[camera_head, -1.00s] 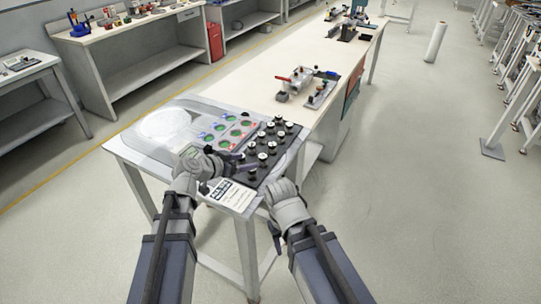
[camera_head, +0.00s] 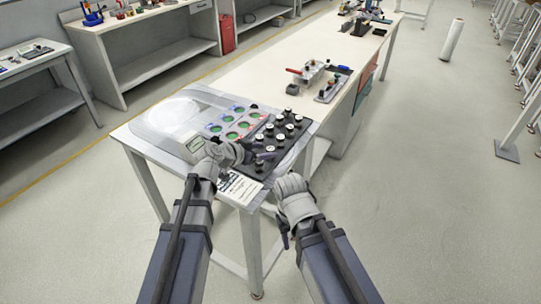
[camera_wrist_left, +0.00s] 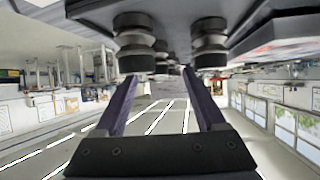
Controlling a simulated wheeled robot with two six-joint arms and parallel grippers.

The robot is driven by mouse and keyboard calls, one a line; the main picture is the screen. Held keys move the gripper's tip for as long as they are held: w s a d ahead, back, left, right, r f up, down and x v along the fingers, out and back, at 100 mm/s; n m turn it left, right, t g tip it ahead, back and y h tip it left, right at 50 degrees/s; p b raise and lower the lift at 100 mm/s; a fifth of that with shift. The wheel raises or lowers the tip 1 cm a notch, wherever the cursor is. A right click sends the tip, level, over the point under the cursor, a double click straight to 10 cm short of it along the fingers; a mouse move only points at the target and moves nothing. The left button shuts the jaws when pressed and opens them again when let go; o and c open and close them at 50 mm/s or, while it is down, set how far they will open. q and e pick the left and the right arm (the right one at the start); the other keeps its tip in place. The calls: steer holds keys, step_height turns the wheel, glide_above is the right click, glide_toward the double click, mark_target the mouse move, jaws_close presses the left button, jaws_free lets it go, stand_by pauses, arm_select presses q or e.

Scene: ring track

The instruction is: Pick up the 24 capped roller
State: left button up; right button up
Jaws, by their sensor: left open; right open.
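Several dark capped rollers (camera_head: 279,137) with pale tops stand in a black rack (camera_head: 258,170) on the near end of the bench. I cannot read a number on any of them, so I cannot tell which is the 24. My left gripper (camera_head: 252,157) is open, low at the rack's near left side. The left wrist view is upside down; my open jaws (camera_wrist_left: 165,95) show there with one grooved roller (camera_wrist_left: 137,45) near the left finger and another (camera_wrist_left: 208,45) near the right one. Nothing is held. My right gripper (camera_head: 284,238) is open and empty, off the bench's front edge.
A panel of green round spots (camera_head: 238,125) lies left of the rack, beside a clear disc-shaped cover (camera_head: 180,112). A printed card (camera_head: 240,188) lies at the near edge. A clamp fixture (camera_head: 322,78) stands farther along the bench.

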mark_target(268, 150)
arm_select(q)
steer(key=b+x, duration=0.1)
steer(key=x, duration=0.3)
steer(key=shift+d, duration=0.2)
steer(key=shift+s, duration=0.1)
jaws_close()
stand_by(0.3)
